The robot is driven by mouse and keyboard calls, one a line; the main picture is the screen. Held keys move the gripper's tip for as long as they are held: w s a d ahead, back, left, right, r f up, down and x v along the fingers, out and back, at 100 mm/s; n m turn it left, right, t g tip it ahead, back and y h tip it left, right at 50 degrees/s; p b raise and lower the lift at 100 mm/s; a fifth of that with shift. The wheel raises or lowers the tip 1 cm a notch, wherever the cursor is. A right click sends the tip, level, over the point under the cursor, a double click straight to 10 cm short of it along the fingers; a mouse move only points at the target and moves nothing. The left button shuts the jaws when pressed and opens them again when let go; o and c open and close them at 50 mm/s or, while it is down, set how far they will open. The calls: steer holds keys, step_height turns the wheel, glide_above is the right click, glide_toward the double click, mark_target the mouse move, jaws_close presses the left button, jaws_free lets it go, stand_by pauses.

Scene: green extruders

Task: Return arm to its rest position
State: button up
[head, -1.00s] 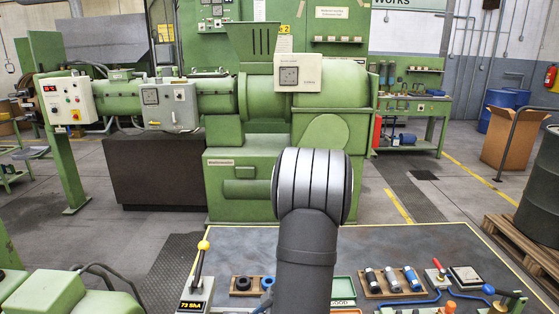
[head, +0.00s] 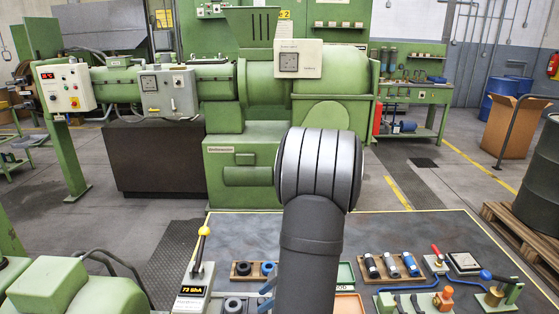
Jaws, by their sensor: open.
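My own arm rises through the lower middle of the head view, with a dark grey link and a rounded, banded joint in front of the green extruder (head: 245,165). My gripper cannot be made out; it appears to be hidden behind the arm link or below the frame. Small blue parts show at the left edge of the link, but I cannot tell what they belong to. The dark worktable (head: 400,232) lies beneath and behind the arm.
On the worktable are a hardness tester (head: 192,290) at left, a wooden tray of rings (head: 243,269), and a wooden tray of cylinders (head: 391,266). Farther right are a red-handled device (head: 437,260) and blue tubing (head: 410,288). A dark barrel (head: 540,185) stands on a pallet at right.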

steer(key=shift+f, duration=0.55)
steer(key=shift+r, duration=0.1)
steer(key=r+h, duration=0.1)
steer(key=r, duration=0.1)
steer(key=r+h, duration=0.1)
steer(key=r, duration=0.1)
steer(key=a+r+h, duration=0.1)
steer(key=r, duration=0.2)
steer(key=shift+r, duration=0.1)
steer(key=shift+f, duration=4.35)
steer(key=c, duration=0.7)
